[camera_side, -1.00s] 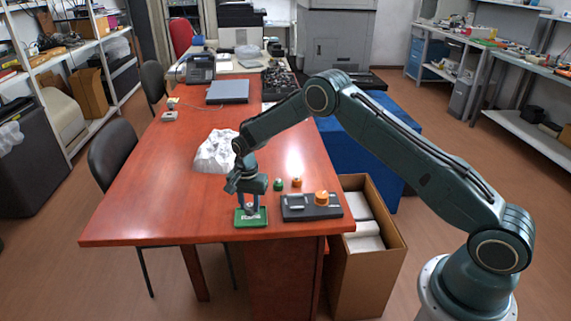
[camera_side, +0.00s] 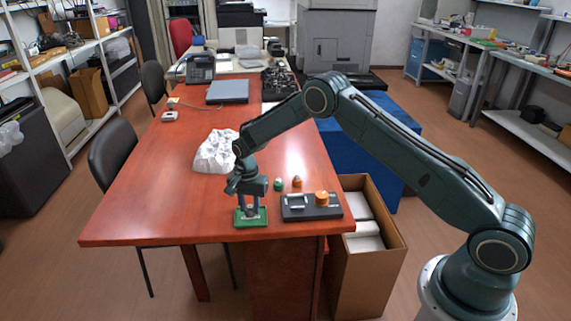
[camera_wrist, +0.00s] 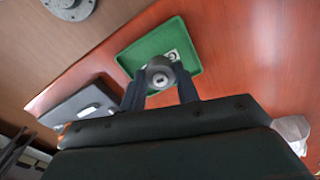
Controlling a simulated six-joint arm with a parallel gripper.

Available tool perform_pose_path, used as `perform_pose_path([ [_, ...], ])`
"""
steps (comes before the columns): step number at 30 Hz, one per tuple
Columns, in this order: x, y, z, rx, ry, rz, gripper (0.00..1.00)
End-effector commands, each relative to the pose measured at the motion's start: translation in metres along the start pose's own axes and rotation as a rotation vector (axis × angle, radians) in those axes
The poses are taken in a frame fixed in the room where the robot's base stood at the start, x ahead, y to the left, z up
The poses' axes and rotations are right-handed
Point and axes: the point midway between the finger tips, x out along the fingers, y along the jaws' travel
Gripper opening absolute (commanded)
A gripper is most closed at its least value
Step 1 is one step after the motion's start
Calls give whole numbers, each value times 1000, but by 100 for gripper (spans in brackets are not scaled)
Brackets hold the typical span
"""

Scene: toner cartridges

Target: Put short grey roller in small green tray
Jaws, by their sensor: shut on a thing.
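The small green tray (camera_side: 240,222) lies flat near the front edge of the red-brown table. My gripper (camera_side: 250,211) points down over the tray and is shut on the short grey roller (camera_wrist: 160,74). In the wrist view the roller sits between the two fingers of my gripper (camera_wrist: 160,86), its round end towards the camera, over the green tray (camera_wrist: 146,43). A white label shows on the tray beside the roller. I cannot tell whether the roller touches the tray floor.
A dark tray (camera_side: 311,212) with an orange round part (camera_side: 321,198) and a pale roller stands just right of the green tray. Small green (camera_side: 278,184) and orange (camera_side: 297,182) pieces stand behind. Crumpled white material (camera_side: 216,152) lies further back. The left of the table is clear.

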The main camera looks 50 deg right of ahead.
Motion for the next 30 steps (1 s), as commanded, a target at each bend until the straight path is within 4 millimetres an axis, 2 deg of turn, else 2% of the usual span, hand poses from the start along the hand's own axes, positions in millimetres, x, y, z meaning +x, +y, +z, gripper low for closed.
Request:
perform_pose_path([
  [30, 8, 0, 0, 0, 0, 0, 9],
])
